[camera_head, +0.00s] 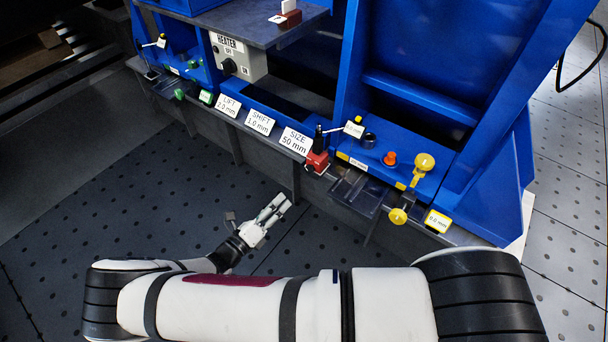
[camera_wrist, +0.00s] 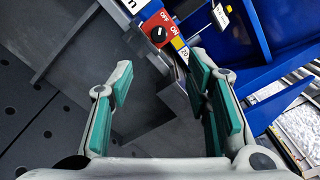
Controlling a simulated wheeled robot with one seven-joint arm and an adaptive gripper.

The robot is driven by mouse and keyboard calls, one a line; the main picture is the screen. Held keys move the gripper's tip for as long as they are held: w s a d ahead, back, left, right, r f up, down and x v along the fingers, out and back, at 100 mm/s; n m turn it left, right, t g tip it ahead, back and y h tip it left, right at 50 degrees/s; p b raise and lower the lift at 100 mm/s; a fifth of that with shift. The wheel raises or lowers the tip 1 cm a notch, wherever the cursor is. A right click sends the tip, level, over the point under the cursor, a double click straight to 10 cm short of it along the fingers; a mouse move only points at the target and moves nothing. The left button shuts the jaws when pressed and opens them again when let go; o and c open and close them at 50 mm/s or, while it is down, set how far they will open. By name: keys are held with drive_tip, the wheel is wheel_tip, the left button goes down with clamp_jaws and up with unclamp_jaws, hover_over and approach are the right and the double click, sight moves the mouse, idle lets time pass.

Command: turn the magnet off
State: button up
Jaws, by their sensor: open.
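The magnet is a red block (camera_head: 317,161) on the front edge of the blue machine, with a dark upright post at it. In the wrist view the red block (camera_wrist: 152,22) shows a round black knob (camera_wrist: 158,33) with OFF and ON lettering beside it. I cannot tell for certain which word the knob's mark points to. My gripper (camera_head: 276,207) is below and to the left of the block, apart from it. In the wrist view my gripper (camera_wrist: 161,76) is open and empty, with the block beyond its fingertips.
A heater box (camera_head: 238,57) with a black knob stands on the machine to the left. White labels (camera_head: 260,122) line the front edge. Yellow knobs (camera_head: 398,215) stick out at the right. Dark perforated floor (camera_head: 110,190) is free at the left.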

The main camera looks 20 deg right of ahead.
sight(308, 171)
drive_tip(key=b+x, duration=0.3)
drive_tip(key=x, duration=1)
drive_tip(key=shift+w+d+f+b, duration=0.15)
drive_tip(key=shift+w+d+b, duration=0.1)
drive_tip(key=shift+w+b, duration=0.1)
clamp_jaws()
